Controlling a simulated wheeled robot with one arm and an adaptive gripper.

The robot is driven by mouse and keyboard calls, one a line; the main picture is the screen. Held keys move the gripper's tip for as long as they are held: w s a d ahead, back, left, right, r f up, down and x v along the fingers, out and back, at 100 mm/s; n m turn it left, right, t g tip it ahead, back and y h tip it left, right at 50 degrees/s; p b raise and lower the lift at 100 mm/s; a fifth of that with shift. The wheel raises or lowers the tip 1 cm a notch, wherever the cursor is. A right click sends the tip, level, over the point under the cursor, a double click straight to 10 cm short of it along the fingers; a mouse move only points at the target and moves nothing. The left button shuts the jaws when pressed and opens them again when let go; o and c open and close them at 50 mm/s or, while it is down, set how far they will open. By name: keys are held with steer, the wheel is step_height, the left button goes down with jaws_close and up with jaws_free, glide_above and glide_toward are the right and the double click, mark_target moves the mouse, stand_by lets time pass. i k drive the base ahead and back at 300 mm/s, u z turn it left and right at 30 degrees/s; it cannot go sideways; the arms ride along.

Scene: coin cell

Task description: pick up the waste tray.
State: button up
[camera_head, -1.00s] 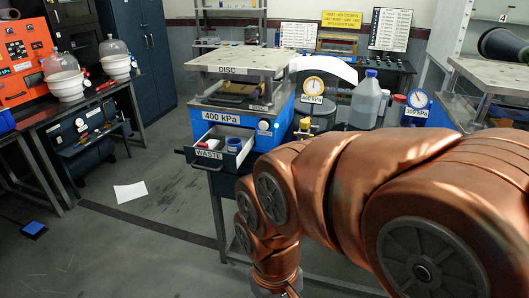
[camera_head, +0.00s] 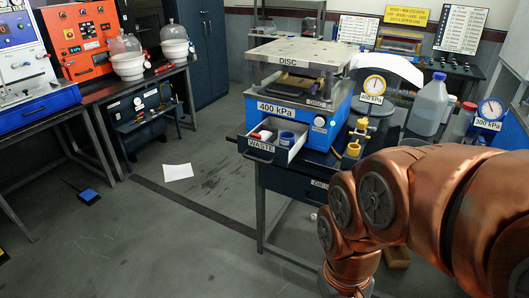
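The waste tray (camera_head: 262,152) is a drawer-like tray with a "WASTE" label on its front. It sticks out to the left from under the blue "400 kPa" press and holds a blue-and-white round item and a small white and red item. My copper-coloured arm fills the lower right of the head view. It reaches down in front of the table, to the right of and nearer than the tray. My gripper is at or below the bottom edge of the picture and cannot be seen.
The blue press (camera_head: 292,108) with its "DISC" top plate stands on the dark table. Gauges and a grey jug (camera_head: 428,104) stand to its right. Black side benches line the left. A white paper sheet (camera_head: 178,172) lies on the floor. Open floor lies left of the table.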

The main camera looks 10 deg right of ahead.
mark_target(266, 133)
steer(key=z, duration=1.05)
steer(key=i, duration=0.8)
steer(key=u, duration=2.25)
